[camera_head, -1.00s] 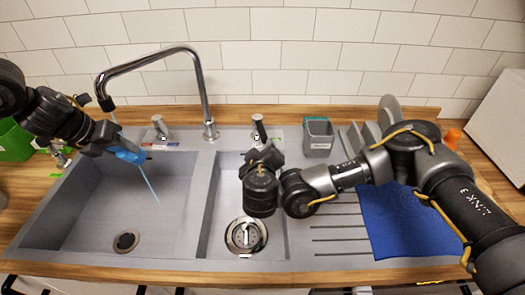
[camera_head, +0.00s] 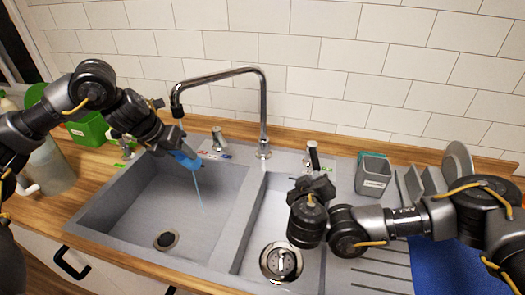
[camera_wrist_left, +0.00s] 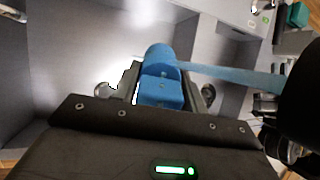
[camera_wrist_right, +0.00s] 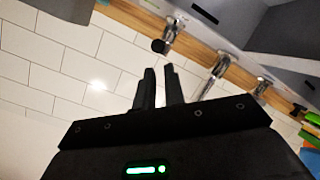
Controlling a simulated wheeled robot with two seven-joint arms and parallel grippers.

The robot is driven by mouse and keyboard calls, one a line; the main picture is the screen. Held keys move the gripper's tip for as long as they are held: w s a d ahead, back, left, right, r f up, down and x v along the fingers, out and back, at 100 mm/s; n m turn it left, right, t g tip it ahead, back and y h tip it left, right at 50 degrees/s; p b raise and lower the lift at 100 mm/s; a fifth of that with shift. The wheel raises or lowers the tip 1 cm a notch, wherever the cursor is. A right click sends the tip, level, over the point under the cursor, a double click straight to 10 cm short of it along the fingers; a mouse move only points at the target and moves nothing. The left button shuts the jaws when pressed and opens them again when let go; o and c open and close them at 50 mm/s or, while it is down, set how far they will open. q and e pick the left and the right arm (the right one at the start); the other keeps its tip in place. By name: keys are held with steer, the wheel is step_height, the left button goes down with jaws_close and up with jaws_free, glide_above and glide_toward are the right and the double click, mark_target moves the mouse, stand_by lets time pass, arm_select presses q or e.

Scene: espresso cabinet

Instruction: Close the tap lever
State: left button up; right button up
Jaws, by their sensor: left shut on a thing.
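The chrome tap (camera_head: 262,110) arches over the left basin. One lever (camera_head: 219,139) stands left of its base and a dark-topped lever (camera_head: 313,155) stands right of it; both also show in the right wrist view, the dark-topped one (camera_wrist_right: 168,35) nearest. A thin light-blue stream (camera_head: 198,190), looking like water, runs down into the left basin. My left gripper (camera_wrist_left: 160,85) is shut on a blue object (camera_wrist_left: 160,75), beside the spout. My right gripper (camera_wrist_right: 160,85) is slightly open and empty, just in front of the dark-topped lever, apparently apart from it.
A grey caddy (camera_head: 373,175) stands right of the dark-topped lever, with a dish rack (camera_head: 415,190) beyond it. A blue mat (camera_head: 440,265) lies at the right. A green box (camera_head: 88,128) stands at the left. The tiled wall (camera_head: 330,60) closes off the back.

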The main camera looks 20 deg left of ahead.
steer(key=shift+r, duration=0.1)
jaws_close()
step_height(320, 180, up, 12)
steer(key=t+h, duration=0.1)
steer(key=t, duration=0.1)
glide_above(314, 156)
steer(key=s+d, duration=0.2)
steer(key=d, duration=0.3)
steer(key=w+d+r+y, duration=0.2)
steer(key=w+r, duration=0.2)
steer(key=w, duration=0.3)
steer(key=w+d+g+y, duration=0.2)
steer(key=w+d+g, duration=0.1)
steer(key=d+g, duration=0.1)
steer(key=s+d+f+m+g+y, duration=0.2)
steer(key=s+f+m+g+y, duration=0.15)
steer(key=s+f+g, duration=0.6)
steer(key=shift+m+h, duration=0.25)
steer(key=shift+m, duration=0.1)
steer(key=shift+a+f, duration=1.9)
steer(key=shift+a, duration=0.3)
steer(key=shift+a+f, duration=1.9)
steer(key=shift+a, duration=0.3)
